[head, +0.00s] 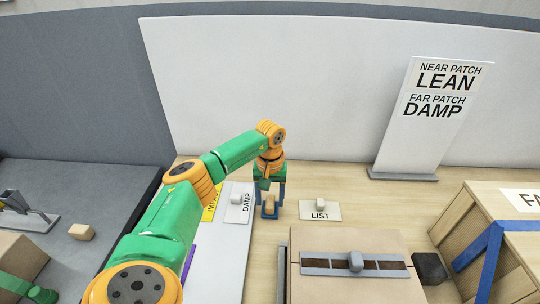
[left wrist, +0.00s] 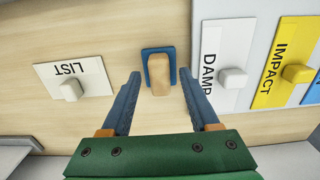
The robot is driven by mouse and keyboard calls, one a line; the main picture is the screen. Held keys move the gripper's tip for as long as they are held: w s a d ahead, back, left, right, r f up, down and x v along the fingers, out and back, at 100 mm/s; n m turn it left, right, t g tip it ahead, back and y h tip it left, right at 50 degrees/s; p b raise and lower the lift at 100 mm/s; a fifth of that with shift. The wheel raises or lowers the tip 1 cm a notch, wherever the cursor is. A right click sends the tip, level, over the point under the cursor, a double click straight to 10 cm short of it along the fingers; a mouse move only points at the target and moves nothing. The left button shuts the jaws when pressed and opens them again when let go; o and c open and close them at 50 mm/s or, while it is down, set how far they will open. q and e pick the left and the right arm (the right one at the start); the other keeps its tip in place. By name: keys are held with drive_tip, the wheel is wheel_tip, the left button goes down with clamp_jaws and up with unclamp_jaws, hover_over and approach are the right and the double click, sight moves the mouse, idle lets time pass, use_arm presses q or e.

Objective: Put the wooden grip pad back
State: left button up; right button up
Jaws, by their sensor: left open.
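A small wooden block (left wrist: 159,76), which looks like the grip pad, is on the light wood table with a blue U-shaped frame (left wrist: 146,53) around its far end and sides. The block also shows in the head view (head: 269,209), partly between the blue fingers. My left gripper (head: 269,196) is open and points down over it. In the left wrist view, its fingers (left wrist: 160,84) lie one on each side of the block, with gaps; I cannot tell their height above the table. My right gripper is not in view.
A LIST plate (head: 320,215) and a DAMP plate (head: 236,211), each with a knob, flank the block. A cardboard box (head: 350,285) and a wooden crate (head: 455,225) stand at the right. A sign (head: 430,140) stands behind. Another wooden block (head: 82,232) is at the left.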

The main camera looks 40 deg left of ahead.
sight(270, 201)
use_arm(q)
wheel_tip(270, 201, up, 11)
drive_tip(key=b, duration=0.1)
drive_tip(key=shift+f, duration=0.2)
